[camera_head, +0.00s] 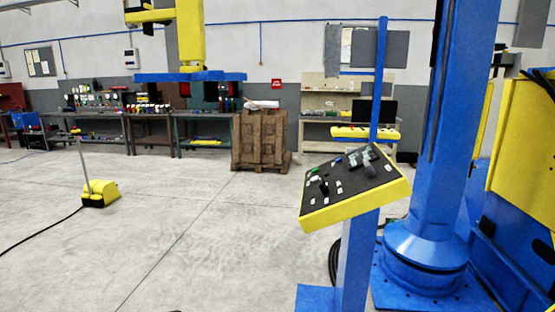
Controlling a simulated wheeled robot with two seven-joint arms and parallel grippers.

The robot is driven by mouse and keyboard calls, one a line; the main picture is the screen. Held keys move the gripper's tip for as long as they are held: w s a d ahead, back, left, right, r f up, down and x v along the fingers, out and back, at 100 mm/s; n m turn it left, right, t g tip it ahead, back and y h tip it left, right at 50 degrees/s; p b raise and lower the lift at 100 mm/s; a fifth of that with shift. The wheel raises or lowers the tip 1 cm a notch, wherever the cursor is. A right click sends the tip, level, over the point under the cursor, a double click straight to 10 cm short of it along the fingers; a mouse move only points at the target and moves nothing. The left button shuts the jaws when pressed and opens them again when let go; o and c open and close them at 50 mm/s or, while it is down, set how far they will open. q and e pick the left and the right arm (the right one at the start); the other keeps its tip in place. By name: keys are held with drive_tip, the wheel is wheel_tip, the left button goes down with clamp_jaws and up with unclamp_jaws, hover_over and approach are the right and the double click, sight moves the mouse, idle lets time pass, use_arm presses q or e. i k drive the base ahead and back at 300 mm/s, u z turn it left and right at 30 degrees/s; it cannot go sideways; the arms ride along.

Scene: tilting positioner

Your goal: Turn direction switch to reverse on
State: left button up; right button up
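A yellow-edged control panel (352,187) with a dark sloping face stands at centre right on a blue pedestal (355,262). Its face carries several small knobs, switches and white labels. A dark knob (323,187) shows on its left part, and green and light parts sit near its top edge. The direction switch is too small to tell apart from the other controls, and its setting cannot be read. Neither of my grippers is in view.
A thick blue column (434,160) on a round base stands right of the panel. A yellow foot pedal unit (100,193) with a cable lies on the floor at left. A brown crate (260,140) and workbenches (152,131) line the back.

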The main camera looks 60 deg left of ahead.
sight(370, 171)
drive_tip(key=u, duration=1.75)
drive_tip(key=k, duration=1.35)
drive_tip(key=u, duration=0.65)
drive_tip(key=i, duration=1.15)
drive_tip(key=z, duration=0.35)
drive_tip(key=i, duration=1.2)
drive_tip(key=z, duration=1.65)
drive_tip(key=i, duration=0.75)
drive_tip(key=z, duration=0.7)
